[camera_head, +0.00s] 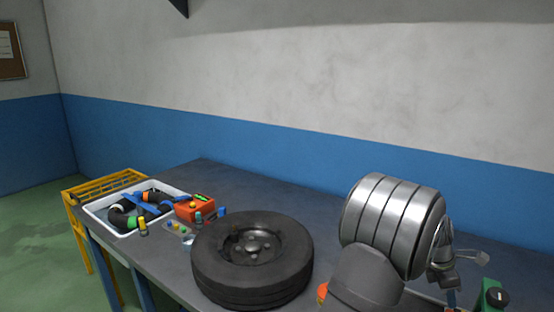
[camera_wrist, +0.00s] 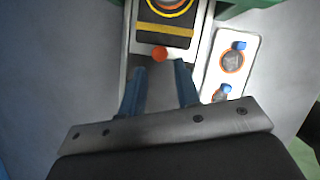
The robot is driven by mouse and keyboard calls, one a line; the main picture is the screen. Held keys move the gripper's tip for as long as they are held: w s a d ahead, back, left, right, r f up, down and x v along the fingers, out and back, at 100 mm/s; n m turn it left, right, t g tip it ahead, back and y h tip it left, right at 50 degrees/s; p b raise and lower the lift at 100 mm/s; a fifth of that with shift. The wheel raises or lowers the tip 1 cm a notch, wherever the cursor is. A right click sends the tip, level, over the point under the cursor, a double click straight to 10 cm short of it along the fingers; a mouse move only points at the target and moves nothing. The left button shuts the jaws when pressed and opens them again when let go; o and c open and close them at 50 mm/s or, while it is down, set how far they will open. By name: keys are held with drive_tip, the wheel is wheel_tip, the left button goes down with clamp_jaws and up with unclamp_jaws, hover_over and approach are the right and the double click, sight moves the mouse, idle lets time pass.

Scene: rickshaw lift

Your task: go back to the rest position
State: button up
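My gripper (camera_wrist: 160,70) shows in the wrist view with its two dark blue fingers apart. Nothing shows clasped between them. Just past the fingertips is a small red round part (camera_wrist: 160,54) on a pale panel; I cannot tell whether the fingers touch the panel. In the camera_head view my arm stands at the right of the bench, and its bulk hides most of the gripper end.
A black wheel (camera_head: 252,287) lies flat on the grey bench (camera_head: 205,171). A white tray (camera_head: 101,212) of parts and a red-orange box (camera_head: 196,208) are left. A green item (camera_head: 491,294) is at right. The wrist view shows a white plate (camera_wrist: 219,74) with blue-topped parts.

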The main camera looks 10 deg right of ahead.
drive_tip(key=v, duration=1.1)
approach(451, 310)
drive_tip(key=x, duration=0.9)
drive_tip(key=shift+s+a, duration=0.1)
drive_tip(key=shift+s, duration=0.25)
drive_tip(key=w+a, duration=1.4)
drive_tip(key=shift+w+a+r, duration=0.2)
drive_tip(key=shift+w+a, duration=0.1)
drive_tip(key=v, duration=1.6)
drive_tip(key=shift+r, duration=0.1)
